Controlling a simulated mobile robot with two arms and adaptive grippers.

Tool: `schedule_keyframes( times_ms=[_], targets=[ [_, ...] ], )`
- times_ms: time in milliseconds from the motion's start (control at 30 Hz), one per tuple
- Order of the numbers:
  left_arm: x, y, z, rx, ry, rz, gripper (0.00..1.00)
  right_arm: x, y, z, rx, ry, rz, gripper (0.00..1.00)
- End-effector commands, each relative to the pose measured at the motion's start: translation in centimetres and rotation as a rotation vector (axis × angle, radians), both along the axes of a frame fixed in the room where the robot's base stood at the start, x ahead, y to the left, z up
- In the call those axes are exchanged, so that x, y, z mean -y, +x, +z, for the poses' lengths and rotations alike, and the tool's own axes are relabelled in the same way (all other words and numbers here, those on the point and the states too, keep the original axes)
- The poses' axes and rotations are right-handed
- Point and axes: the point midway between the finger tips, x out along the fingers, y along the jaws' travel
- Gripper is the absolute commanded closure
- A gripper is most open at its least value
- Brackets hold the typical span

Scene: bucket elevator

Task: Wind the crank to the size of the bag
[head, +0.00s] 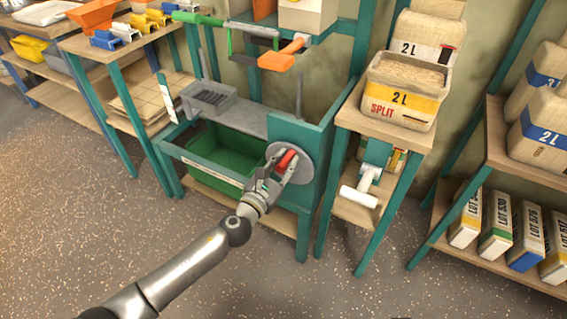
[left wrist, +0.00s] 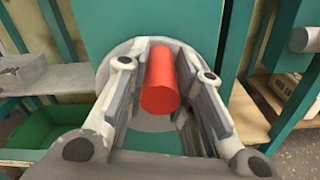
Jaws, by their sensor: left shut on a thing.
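The crank is a grey disc (head: 302,152) with a red handle (head: 287,160) on the front of the teal elevator frame. My left gripper (head: 283,168) is shut on the red handle. In the left wrist view the red handle (left wrist: 163,85) lies between the two fingers, with the grey disc (left wrist: 135,50) behind it. The open bag (head: 407,82) stands on a wooden stand to the right; its labels read "2L" and "SPLIT", and it is full of pale grain. My right gripper is not in view.
A green bin (head: 225,158) sits inside the frame, left of the crank. A white roller handle (head: 360,197) sticks out below the bag's stand. An orange-tipped lever (head: 283,55) is above. Shelves with bags and boxes (head: 497,222) stand at the right. The floor in front is clear.

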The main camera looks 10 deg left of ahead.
Motion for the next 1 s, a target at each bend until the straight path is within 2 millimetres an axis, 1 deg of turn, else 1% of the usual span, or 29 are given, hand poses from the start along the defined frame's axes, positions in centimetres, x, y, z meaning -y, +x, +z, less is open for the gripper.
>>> schedule_keyframes(
  times_ms=[33, 133, 200, 233, 600, 1000],
  targets=[
    [0.6, -0.3, 0.2, 0.006, 0.009, -0.012, 1.0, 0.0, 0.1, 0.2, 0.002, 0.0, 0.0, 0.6],
    [0.8, -0.3, 0.2, 0.021, 0.052, -0.013, 1.0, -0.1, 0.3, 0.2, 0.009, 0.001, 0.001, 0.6],
    [1.0, -0.4, 0.0, 0.033, 0.084, -0.013, 1.0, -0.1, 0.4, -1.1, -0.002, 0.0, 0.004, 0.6],
    [1.1, -0.5, 0.0, 0.037, 0.096, -0.013, 1.0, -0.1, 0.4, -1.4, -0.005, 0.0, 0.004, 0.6],
    [1.8, -0.8, -0.4, 0.082, 0.225, -0.014, 1.0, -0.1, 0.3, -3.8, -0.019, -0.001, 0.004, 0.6],
    [1.9, -0.9, -0.6, 0.085, 0.238, -0.015, 1.0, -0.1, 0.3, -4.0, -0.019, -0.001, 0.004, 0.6]
  ],
)
